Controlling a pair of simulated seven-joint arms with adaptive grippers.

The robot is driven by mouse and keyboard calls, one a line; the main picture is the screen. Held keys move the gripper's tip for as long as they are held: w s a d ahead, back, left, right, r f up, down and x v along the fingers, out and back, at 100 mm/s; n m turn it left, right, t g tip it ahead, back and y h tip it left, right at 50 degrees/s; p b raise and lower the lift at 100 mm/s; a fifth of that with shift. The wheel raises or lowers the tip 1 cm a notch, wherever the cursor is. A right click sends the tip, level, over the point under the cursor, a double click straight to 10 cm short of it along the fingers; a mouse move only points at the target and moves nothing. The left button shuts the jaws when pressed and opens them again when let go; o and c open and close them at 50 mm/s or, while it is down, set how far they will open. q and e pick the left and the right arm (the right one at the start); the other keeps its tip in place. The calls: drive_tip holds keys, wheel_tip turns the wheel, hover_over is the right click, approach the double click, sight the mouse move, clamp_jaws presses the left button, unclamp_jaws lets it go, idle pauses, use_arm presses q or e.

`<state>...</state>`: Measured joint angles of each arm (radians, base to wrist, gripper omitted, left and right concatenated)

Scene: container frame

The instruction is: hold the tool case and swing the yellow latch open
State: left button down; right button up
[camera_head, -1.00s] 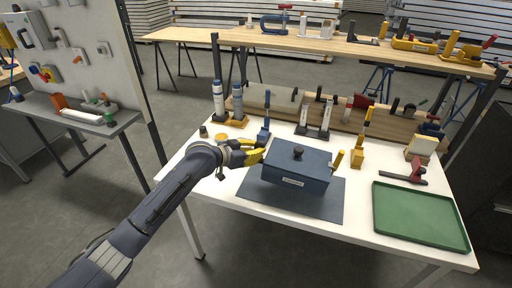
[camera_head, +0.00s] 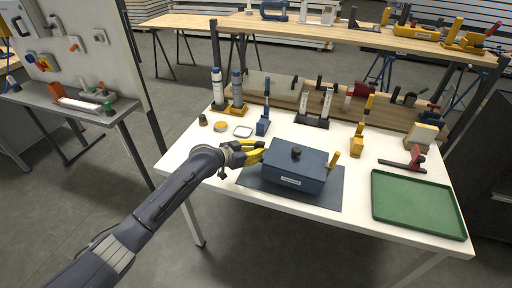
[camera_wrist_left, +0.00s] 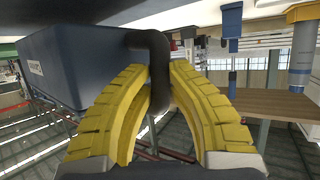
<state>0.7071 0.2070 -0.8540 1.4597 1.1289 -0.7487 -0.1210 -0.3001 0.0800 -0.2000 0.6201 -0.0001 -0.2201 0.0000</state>
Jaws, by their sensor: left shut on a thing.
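The blue tool case (camera_head: 292,181) with a dark knob on its lid is over a dark mat (camera_head: 325,202) on the white table; I cannot tell whether it rests flat on it. The yellow latch (camera_head: 334,160) sticks up at a slant at the case's right end. My left gripper (camera_head: 262,150) is at the case's left end, its yellow fingers shut on the dark handle (camera_wrist_left: 158,75). The case's blue wall (camera_wrist_left: 75,65) fills the left of the wrist view. The latch is hidden there. My right gripper is not in view.
A green tray (camera_head: 415,204) lies right of the case. A red-handled clamp (camera_head: 408,163) and a yellow clamp (camera_head: 357,146) stand behind it to the right. A blue clamp (camera_head: 263,124) and two bottles stand behind the gripper. White table shows between case and tray.

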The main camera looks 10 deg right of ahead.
use_arm(q)
drive_tip(key=shift+d+f, duration=0.1)
drive_tip(key=shift+f, duration=1.45)
